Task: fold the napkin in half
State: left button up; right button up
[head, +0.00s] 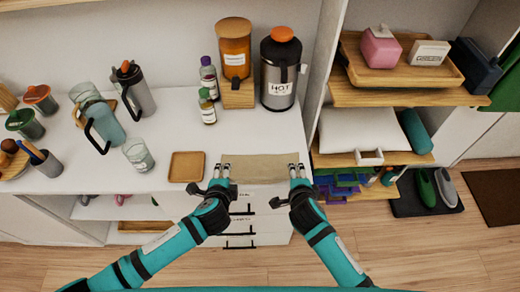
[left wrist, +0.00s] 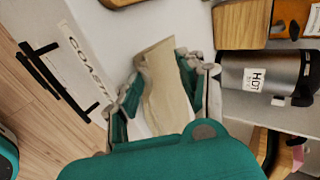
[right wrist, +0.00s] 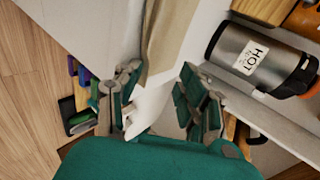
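The beige napkin (head: 260,168) lies flat near the front edge of the white counter, between my two grippers in the head view. My left gripper (head: 223,168) is open at its left end. In the left wrist view the napkin (left wrist: 166,95) shows between the spread fingers. My right gripper (head: 296,168) is open at the right end. In the right wrist view the napkin (right wrist: 170,35) runs up from between the spread fingers. I cannot tell whether any fingertip touches the cloth. The ends of the napkin are partly hidden by the grippers.
A wooden coaster (head: 187,167) lies left of the napkin, with a glass (head: 138,155) beyond it. A flask marked HOT (head: 280,70), a jar (head: 234,50) and small bottles (head: 207,105) stand behind. Shelves (head: 395,97) rise on the right. The counter behind the napkin is clear.

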pick_arm(q)
jog(key=s+r, duration=0.6)
jog(key=r, duration=0.3)
pick_arm(e)
jog(key=s+r, duration=0.6)
jog(key=r, duration=0.3)
